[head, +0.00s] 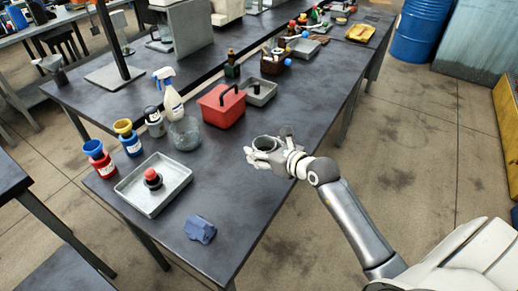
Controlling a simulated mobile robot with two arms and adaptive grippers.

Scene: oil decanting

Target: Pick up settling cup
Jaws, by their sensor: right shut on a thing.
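A small grey cup with a dark open top (265,143), which I take as the settling cup, is held by my right gripper (262,156) over the right edge of the dark table. The fingers of my right gripper close around the cup, and its lower part is hidden by them. The cup looks about upright; I cannot tell how far it is above the table. My left gripper is not in view.
A metal tray (137,189) holds a red-topped item. A blue cloth (200,229) lies near the front. The table between is clear.

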